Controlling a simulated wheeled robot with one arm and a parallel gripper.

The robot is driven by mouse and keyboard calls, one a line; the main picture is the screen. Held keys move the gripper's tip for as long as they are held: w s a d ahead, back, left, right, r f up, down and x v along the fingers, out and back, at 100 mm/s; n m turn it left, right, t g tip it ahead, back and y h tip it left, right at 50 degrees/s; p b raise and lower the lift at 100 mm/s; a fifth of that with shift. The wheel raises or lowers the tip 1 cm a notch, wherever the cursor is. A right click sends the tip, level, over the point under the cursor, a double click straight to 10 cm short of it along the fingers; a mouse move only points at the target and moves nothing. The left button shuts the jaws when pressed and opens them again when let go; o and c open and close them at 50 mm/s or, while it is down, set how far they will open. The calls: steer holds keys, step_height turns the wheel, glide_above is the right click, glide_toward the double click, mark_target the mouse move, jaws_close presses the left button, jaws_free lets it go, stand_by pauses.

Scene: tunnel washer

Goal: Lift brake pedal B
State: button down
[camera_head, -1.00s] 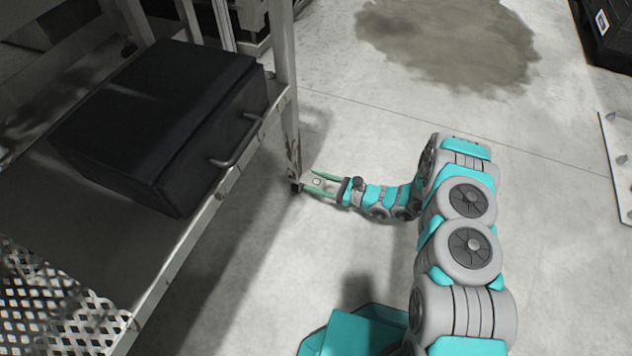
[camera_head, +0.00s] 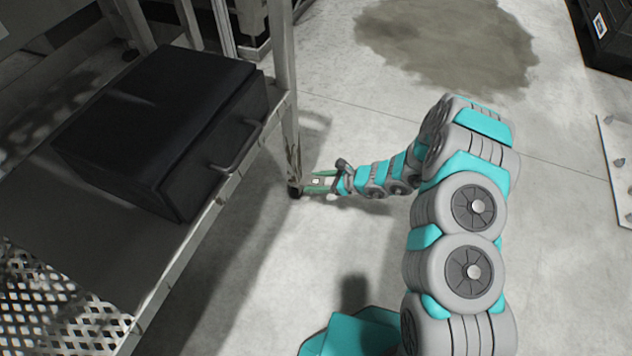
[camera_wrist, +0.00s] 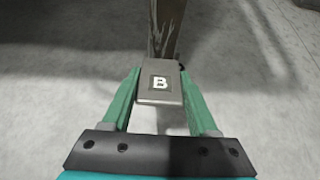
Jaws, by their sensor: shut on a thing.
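Brake pedal B is a small grey plate (camera_wrist: 160,82) with a white-framed letter B, in the middle of the wrist view. It sits at the foot of the rack's leg (camera_wrist: 166,28). My gripper (camera_wrist: 160,88) has its two green fingers on either side of the pedal, shut on it. In the head view my gripper (camera_head: 318,181) is low by the caster at the leg's foot, and the pedal (camera_head: 316,181) shows as a small pale patch between the fingers. The pedal's underside is hidden.
A rack shelf (camera_head: 190,245) with a black case (camera_head: 150,125) stands at the left, its leg (camera_head: 287,100) right by my gripper. A stain (camera_head: 450,45) marks the floor at the back. A black bin (camera_head: 605,35) and a pale plate (camera_head: 615,165) are at the right. Floor between is clear.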

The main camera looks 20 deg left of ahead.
stand_by(0.3)
steer(key=shift+c, duration=0.8)
jaws_free()
steer(key=p+v, duration=0.1)
steer(key=v, duration=0.6)
steer(key=shift+d+r, duration=0.2)
steer(key=shift+d, duration=0.15)
steer(key=shift+s, duration=0.1)
